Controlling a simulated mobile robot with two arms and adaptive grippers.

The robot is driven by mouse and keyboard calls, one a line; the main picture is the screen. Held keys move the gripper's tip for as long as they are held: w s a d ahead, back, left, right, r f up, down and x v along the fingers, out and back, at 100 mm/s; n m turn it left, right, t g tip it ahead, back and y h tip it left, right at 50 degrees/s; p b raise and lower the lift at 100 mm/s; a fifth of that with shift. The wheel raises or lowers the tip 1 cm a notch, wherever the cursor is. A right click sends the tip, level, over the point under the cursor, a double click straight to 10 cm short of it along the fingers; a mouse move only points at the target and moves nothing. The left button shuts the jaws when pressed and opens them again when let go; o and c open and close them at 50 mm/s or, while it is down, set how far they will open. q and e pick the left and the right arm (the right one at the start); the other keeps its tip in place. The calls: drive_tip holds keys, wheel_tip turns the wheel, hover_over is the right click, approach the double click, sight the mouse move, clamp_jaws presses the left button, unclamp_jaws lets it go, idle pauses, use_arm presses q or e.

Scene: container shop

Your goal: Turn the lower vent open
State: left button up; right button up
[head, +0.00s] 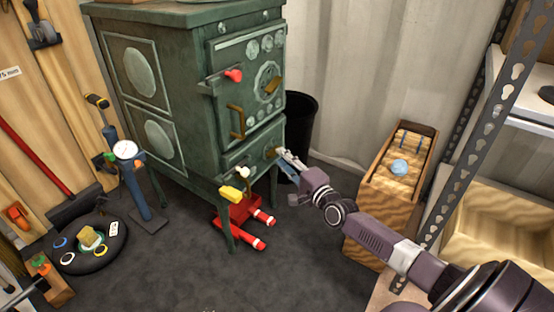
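A green cast-iron stove (188,70) on legs stands at the back centre. Its upper door carries a round vent with a brass piece (271,86), a red knob (233,76) and a brass handle (237,121). The lower vent (270,153) is a small brass-coloured part on the lower front panel, at its right, partly hidden by my gripper. My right gripper (284,157) reaches in from the right, with its fingertips at or very near this vent. The fingers are too small to show whether they grip it. My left gripper is out of view.
A red object (238,213) with a yellow part lies under the stove. A black bin (301,120) stands behind my gripper. A wooden box (398,190) and metal shelving (480,130) stand right. A blue pump with gauge (127,150) stands left. The front floor is clear.

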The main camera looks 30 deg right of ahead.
sight(274, 151)
drive_tip(key=shift+w+b, duration=0.6)
drive_tip(key=shift+w, duration=1.15)
drive_tip(key=shift+c, duration=0.5)
clamp_jaws()
